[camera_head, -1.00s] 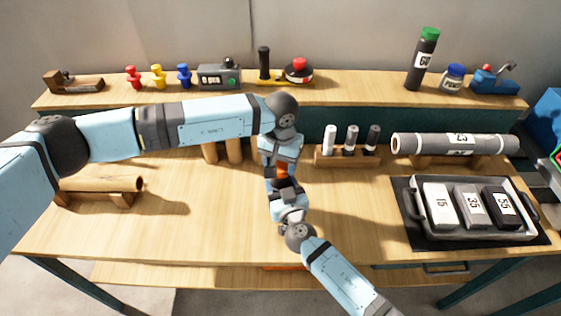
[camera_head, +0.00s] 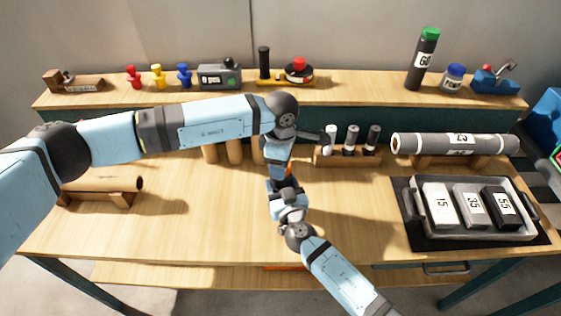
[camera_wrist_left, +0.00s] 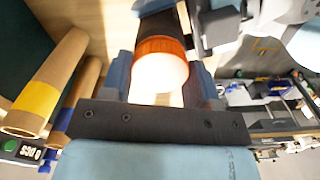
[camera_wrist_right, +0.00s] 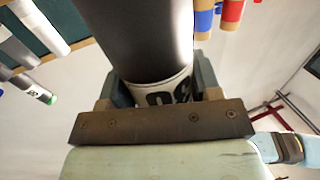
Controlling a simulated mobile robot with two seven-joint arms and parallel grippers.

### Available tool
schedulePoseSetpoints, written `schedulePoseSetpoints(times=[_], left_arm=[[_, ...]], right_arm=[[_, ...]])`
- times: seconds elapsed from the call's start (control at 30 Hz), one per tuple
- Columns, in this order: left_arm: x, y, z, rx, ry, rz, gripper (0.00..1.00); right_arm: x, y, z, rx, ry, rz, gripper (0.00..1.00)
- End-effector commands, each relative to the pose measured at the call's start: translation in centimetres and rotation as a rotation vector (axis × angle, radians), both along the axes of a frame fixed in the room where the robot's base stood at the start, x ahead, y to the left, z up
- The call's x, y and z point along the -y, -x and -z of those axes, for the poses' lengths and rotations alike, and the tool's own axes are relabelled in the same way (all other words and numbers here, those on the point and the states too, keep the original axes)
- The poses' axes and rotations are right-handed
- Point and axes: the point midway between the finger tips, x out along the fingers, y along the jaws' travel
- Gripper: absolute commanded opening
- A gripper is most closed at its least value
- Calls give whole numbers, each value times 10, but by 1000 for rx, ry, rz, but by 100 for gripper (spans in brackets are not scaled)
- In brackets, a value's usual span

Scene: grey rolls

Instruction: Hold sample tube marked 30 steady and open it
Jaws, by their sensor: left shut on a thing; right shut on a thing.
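The sample tube is dark with an orange cap (camera_head: 288,170). It stands between my two grippers over the middle of the table, mostly hidden in the head view. My left gripper (camera_head: 281,175) is shut on the orange cap, which shows between its fingers in the left wrist view (camera_wrist_left: 163,46). My right gripper (camera_head: 287,196) is shut on the dark tube body (camera_wrist_right: 140,35). A white label with dark, partly covered digits (camera_wrist_right: 165,95) shows at its fingers in the right wrist view. The cap is still against the tube; I cannot tell how loose it is.
A wooden rack (camera_head: 350,160) with three small tubes stands close behind my grippers. At the right are a grey roll (camera_head: 450,144) on a stand and a tray (camera_head: 420,222) with numbered blocks. A brown roll (camera_head: 100,184) lies left. The front left of the table is clear.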

Motion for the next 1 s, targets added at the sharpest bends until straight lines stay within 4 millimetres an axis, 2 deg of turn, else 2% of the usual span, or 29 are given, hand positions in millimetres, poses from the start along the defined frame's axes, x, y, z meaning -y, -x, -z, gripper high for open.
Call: schedulePoseSetpoints(times=[0.7, 0.9, 1.0], left_arm=[[1, 1, 0, -3, 0, -1620, 27], [1, 0, -1, -2, 0, -1969, 27], [1, 0, -1, -1, 1, -2045, 27]], right_arm=[[1, 0, 0, 0, 0, 1, 0], [1, 0, 0, 0, 0, 1, 0], [1, 0, 0, 0, 0, 1, 0]])
